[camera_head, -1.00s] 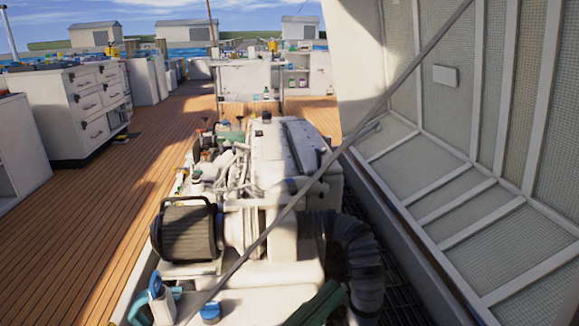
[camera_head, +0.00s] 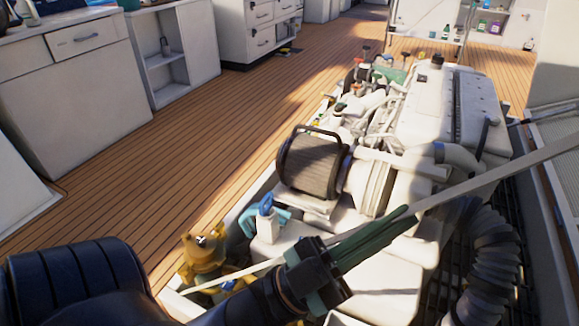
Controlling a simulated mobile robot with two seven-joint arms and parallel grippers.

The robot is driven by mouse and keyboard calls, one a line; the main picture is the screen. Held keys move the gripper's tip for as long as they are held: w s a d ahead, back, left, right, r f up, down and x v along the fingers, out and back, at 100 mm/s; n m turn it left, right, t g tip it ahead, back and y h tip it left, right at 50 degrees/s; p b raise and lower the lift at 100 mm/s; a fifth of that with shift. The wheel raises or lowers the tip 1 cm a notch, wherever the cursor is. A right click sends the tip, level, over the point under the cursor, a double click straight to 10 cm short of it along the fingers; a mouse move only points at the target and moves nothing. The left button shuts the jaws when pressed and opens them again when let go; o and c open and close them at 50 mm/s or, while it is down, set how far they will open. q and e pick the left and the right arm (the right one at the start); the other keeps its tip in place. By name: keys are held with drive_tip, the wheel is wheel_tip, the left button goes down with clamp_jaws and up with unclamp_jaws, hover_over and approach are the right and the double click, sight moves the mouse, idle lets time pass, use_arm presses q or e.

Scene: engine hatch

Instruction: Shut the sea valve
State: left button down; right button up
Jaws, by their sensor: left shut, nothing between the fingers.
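A bronze-yellow fitting (camera_head: 205,252) sits low at the near left of the engine hatch. A small blue part (camera_head: 228,285) shows beside its base, partly hidden by my left arm. A blue handle (camera_head: 266,204) stands on a pale body with teal piping behind it, left of the engine. I cannot tell for sure which of these belongs to the sea valve. My left gripper (camera_head: 405,214) has green fingers, shut and empty, pointing up and right over the near end of the engine. It appears apart from the blue parts. My right gripper is not in view.
The white engine (camera_head: 450,110) fills the hatch, with a dark ribbed air filter (camera_head: 313,165) and a grey corrugated hose (camera_head: 490,255). A pale diagonal rod (camera_head: 500,172) crosses the hatch beside my left gripper. The wooden deck (camera_head: 200,130) on the left is clear up to white cabinets (camera_head: 85,80).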

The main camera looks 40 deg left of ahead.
use_arm(q)
drive_tip(key=shift+w, duration=0.1)
drive_tip(key=w+a+f+n+g+y+p, duration=0.25)
drive_tip(key=w+f+n+g+y, duration=0.35)
drive_tip(key=f, duration=0.5)
drive_tip(key=w+a+f+n+g+y+p, duration=0.1)
drive_tip(key=w+a+f+n+y+p, duration=0.15)
drive_tip(key=w+f, duration=0.7)
drive_tip(key=s+a+f+n+g+y+p, duration=0.1)
drive_tip(key=s+a+f+n+g+y, duration=0.1)
drive_tip(key=a+f, duration=0.4)
drive_tip(key=s+a+f+n+g+y+p, duration=0.2)
drive_tip(key=a+f+n+g+y, duration=0.1)
drive_tip(key=a+f+g, duration=0.2)
drive_tip(key=s+a+f+n+g+y+p, duration=0.1)
drive_tip(key=a+f+n+g+y, duration=0.1)
drive_tip(key=a+f, duration=0.5)
drive_tip(key=shift+s+a+f+g+y, duration=0.15)
drive_tip(key=shift+s+f+g+y, duration=0.25)
drive_tip(key=shift+f+g, duration=0.45)
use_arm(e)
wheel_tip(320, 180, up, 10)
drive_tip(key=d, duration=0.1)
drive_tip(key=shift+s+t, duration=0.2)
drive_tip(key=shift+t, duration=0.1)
